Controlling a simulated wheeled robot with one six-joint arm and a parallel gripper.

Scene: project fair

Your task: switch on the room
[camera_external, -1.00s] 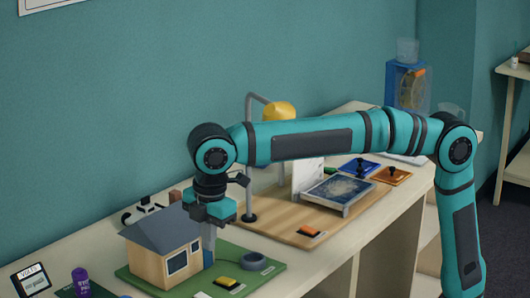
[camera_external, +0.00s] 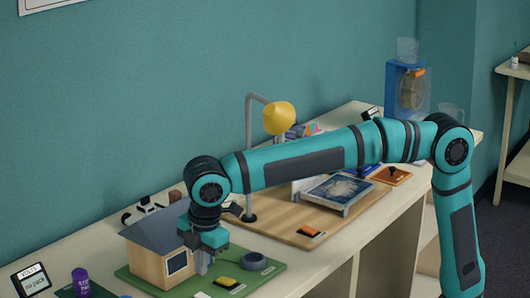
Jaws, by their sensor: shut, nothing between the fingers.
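The model room is a small house (camera_external: 158,262) with beige walls and a grey roof, on a green board (camera_external: 262,281). A yellow switch (camera_external: 227,282) sits on the board in front of the house, with a pale label beside it. My gripper (camera_external: 203,268) is shut and empty, pointing down close to the right side of the house. It is behind and left of the yellow switch, apart from it in the picture. Whether its tips touch the house or board cannot be told. My gripper hides part of the house's right end.
A dark ring-shaped object (camera_external: 255,262) lies on the board right of my gripper. Behind it, a wooden board (camera_external: 275,226) carries a yellow lamp (camera_external: 279,118), an orange switch (camera_external: 311,230) and a framed panel (camera_external: 340,190). A purple cylinder (camera_external: 81,281) stands at front left.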

